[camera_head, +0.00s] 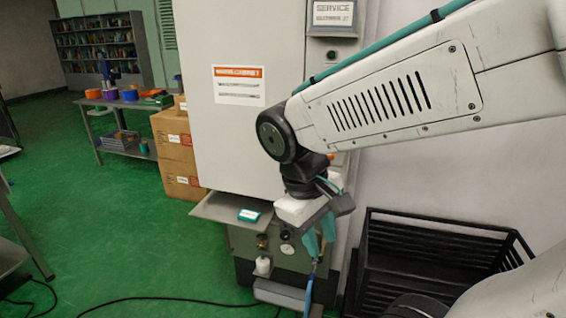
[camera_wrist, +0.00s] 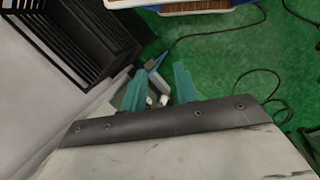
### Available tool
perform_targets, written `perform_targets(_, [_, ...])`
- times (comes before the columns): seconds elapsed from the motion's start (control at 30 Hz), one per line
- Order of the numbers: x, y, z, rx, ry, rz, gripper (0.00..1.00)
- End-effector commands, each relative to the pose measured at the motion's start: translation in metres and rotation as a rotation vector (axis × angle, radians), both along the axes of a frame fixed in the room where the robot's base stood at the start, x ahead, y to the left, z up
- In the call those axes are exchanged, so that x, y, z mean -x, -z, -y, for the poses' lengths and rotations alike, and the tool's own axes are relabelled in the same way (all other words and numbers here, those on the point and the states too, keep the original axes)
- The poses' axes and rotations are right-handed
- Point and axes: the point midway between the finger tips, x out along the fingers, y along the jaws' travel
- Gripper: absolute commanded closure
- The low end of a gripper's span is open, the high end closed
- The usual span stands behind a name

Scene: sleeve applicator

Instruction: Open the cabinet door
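The tall pale grey cabinet (camera_head: 235,50) stands in the middle of the head view, with an orange-and-white label (camera_head: 239,86) on its front. I cannot make out a handle; my arm covers its right part. It looks closed in what shows. My gripper (camera_head: 320,250) points down in front of the cabinet's lower right side, near the dark lower unit (camera_head: 254,246). Its two teal fingers are apart in the wrist view (camera_wrist: 160,82), with nothing clearly held between them. Whether it touches anything is unclear.
A small ledge (camera_head: 215,208) with a teal item juts out below the cabinet. A black slatted crate (camera_head: 440,245) stands at right, against the wall. Cardboard boxes (camera_head: 175,140) and a table of spools (camera_head: 120,103) are at left. Cables (camera_head: 150,299) cross the open green floor.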

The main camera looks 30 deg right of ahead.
Motion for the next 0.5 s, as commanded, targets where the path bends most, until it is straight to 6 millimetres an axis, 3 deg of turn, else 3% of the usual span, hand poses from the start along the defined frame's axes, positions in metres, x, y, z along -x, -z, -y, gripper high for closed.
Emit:
perform_targets(0.1, [-0.020, 0.019, 0.027, 0.159, -0.138, -0.161, 0.70])
perform_targets(0.27, [-0.059, 0.035, 0.069, 0.403, -0.384, -0.366, 0.70])
perform_targets(0.37, [-0.095, 0.043, 0.091, 0.569, -0.578, -0.493, 0.70])
perform_targets(0.5, [-0.163, 0.051, 0.111, 0.826, -0.896, -0.664, 0.70])
